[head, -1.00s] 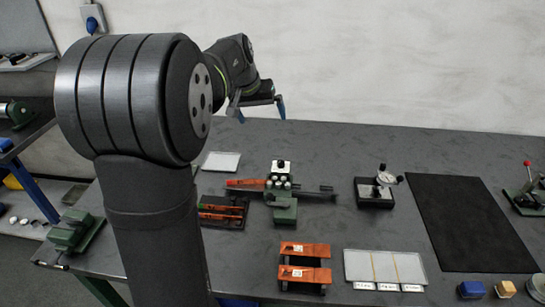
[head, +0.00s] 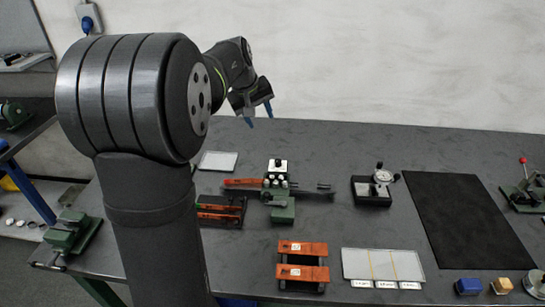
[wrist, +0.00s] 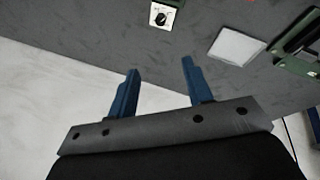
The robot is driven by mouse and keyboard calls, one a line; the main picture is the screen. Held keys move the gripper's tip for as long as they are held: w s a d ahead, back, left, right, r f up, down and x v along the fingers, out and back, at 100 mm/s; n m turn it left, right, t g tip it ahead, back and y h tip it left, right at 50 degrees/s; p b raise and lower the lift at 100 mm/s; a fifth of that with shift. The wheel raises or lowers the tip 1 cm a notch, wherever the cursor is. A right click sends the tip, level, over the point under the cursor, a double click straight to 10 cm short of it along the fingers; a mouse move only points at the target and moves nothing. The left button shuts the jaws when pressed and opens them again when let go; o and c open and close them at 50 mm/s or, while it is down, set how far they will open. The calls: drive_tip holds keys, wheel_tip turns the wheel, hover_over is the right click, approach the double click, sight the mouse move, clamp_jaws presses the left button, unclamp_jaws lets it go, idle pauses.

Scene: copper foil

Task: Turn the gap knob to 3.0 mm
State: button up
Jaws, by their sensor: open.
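The gap knob (head: 278,162) is a small black knob on a white plate, on top of the green roller machine (head: 283,212) at the middle of the bench. The knob also shows at the top of the wrist view (wrist: 162,17), with a pointer and marks too small to read. My gripper (head: 259,115) is in the air above the back edge of the bench, behind the machine and well apart from the knob. Its two blue fingers are apart and empty in the wrist view (wrist: 160,67), with the knob beyond their tips.
A white pad (head: 218,161) and a dark rack (head: 220,222) with copper strips lie left of the machine. A dial gauge (head: 382,178) stands to its right, beside a black mat (head: 468,222). Copper pieces on a stand (head: 303,249) and a labelled tray (head: 382,250) are in front.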

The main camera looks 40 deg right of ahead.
drive_tip(key=f+n, duration=0.1)
drive_tip(key=n, duration=2.4)
approach(278, 160)
drive_tip(key=x, duration=0.8)
drive_tip(key=shift+s+f, duration=0.1)
drive_tip(key=shift+f, duration=0.2)
drive_tip(key=shift+c, duration=0.3)
drive_tip(key=c, duration=0.9)
